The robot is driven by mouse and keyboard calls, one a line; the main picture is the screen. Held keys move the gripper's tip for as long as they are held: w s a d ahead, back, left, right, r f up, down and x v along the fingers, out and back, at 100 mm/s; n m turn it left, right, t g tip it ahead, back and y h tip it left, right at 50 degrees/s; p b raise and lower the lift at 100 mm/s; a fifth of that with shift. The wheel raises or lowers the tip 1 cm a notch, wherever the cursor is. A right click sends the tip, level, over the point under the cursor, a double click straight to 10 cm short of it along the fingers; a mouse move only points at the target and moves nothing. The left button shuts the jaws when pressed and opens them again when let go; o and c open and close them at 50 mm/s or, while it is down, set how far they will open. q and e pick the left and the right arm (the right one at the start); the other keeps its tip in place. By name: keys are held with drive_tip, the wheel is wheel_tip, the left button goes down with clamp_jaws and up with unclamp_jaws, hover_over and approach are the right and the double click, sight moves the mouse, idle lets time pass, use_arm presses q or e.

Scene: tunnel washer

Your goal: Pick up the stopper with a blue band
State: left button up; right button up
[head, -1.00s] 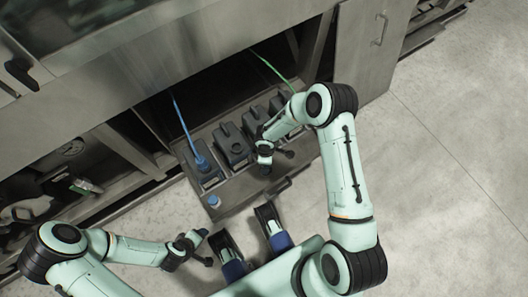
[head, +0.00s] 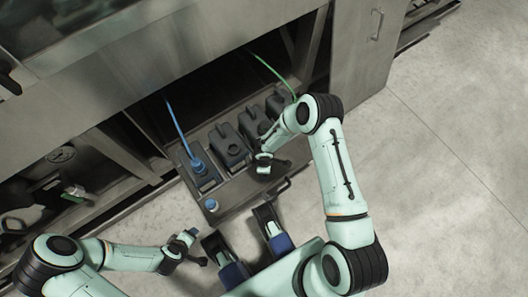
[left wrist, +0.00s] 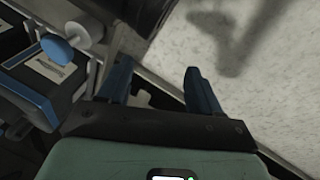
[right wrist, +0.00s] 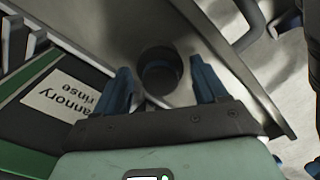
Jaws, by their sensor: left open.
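A small light-blue piece (head: 211,205), which looks like the stopper with the blue band, sits at the near left corner of the tray (head: 236,192). In the left wrist view, a blue knob (left wrist: 62,48) beside a pale cylinder shows at the upper left, outside the fingers; I cannot tell whether it is the same piece. My left gripper (left wrist: 160,82) is open and empty, left of and nearer than the tray in the head view. My right gripper (right wrist: 165,85) is open over the tray's right part, with a dark round piece (right wrist: 160,70) beyond its fingertips.
Several dark canisters (head: 229,145) stand in a row on the tray. A blue hose (head: 177,125) rises from the left one (head: 203,178), a green hose (head: 268,67) farther right. A label (right wrist: 67,98) shows in the right wrist view. The floor (head: 450,170) at right is clear.

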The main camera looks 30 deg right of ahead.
drive_tip(key=c, duration=1)
drive_tip(key=shift+o, duration=0.2)
use_arm(q)
drive_tip(key=s+d+r+g+h+p, duration=0.1)
drive_tip(key=s+d+r+g+p, duration=0.1)
drive_tip(key=s+d+r+p, duration=0.2)
drive_tip(key=s+r+p, duration=0.2)
drive_tip(key=s, duration=0.2)
drive_tip(key=shift+d+r+m+g+h, duration=0.15)
drive_tip(key=shift+r+m+g+h, duration=0.15)
drive_tip(key=shift+r, duration=0.05)
use_arm(e)
wheel_tip(320, 180, up, 21)
drive_tip(key=shift+f, duration=0.2)
use_arm(q)
drive_tip(key=shift+w+r+p, duration=0.1)
drive_tip(key=shift+r+p, duration=1.55)
drive_tip(key=shift+r, duration=0.25)
use_arm(e)
drive_tip(key=shift+r, duration=2.3)
use_arm(q)
drive_tip(key=shift+w+r+p, duration=0.15)
drive_tip(key=shift+r+p, duration=0.6)
drive_tip(key=shift+w+r+p, duration=0.1)
drive_tip(key=shift+r+p, duration=0.6)
use_arm(e)
drive_tip(key=shift+r, duration=1.95)
